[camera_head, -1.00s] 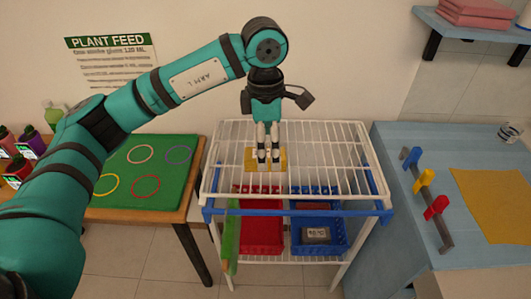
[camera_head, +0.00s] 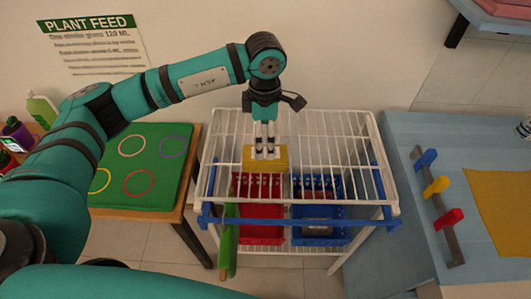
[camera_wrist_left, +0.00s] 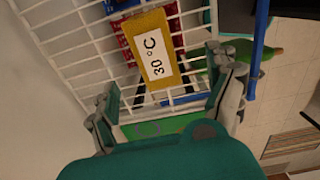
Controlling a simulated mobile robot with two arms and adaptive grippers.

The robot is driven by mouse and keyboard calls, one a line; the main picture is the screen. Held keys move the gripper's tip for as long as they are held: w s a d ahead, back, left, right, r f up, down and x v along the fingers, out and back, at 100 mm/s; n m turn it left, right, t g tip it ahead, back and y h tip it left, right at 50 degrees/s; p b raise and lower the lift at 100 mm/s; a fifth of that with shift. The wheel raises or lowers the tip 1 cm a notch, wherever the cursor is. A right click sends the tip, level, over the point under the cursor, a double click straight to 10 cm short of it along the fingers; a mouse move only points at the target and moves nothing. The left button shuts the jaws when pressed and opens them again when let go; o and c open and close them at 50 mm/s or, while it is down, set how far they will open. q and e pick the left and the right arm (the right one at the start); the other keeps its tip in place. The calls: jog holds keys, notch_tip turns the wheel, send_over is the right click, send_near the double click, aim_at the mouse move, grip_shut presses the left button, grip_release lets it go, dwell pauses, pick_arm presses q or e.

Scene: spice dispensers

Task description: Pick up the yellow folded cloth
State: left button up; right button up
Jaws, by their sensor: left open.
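The yellow folded cloth (camera_head: 265,163) is a small yellow block shape on the top wire shelf of the white rack, near its middle left. In the left wrist view the cloth (camera_wrist_left: 154,45) shows a white label reading "30 °C". My left gripper (camera_head: 265,149) points down at the cloth in the head view, its fingers overlapping the cloth's upper part. In the left wrist view the open gripper (camera_wrist_left: 170,106) has its fingers spread wide, with the cloth ahead of them. I cannot tell the exact height gap. My right gripper is not in view.
The white rack (camera_head: 355,150) has red (camera_head: 262,228) and blue (camera_head: 318,225) bins below. A green mat with coloured rings (camera_head: 165,200) is left. At right, a blue table (camera_head: 420,130) holds a yellow sheet (camera_head: 505,210) and a bar with coloured clips (camera_head: 440,205).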

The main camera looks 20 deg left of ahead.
aim_at(265, 154)
pick_arm(q)
jog(key=f, duration=0.2)
jog(key=f+p, duration=0.1)
jog(key=f, duration=0.1)
jog(key=shift+w, duration=0.2)
jog(key=shift+f, duration=0.25)
jog(key=f, duration=0.1)
jog(key=f+p, duration=0.2)
jog(key=shift+w+f, duration=0.25)
jog(key=shift+f, duration=0.5)
jog(key=shift+c, duration=0.3)
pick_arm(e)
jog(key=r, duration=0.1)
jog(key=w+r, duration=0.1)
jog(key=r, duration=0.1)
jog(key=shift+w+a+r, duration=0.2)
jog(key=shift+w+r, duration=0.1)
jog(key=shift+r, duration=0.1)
pick_arm(q)
jog(key=shift+c, duration=1.1)
jog(key=c, duration=1)
jog(key=shift+c, duration=0.2)
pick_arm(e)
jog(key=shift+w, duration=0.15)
pick_arm(q)
jog(key=shift+r, duration=0.1)
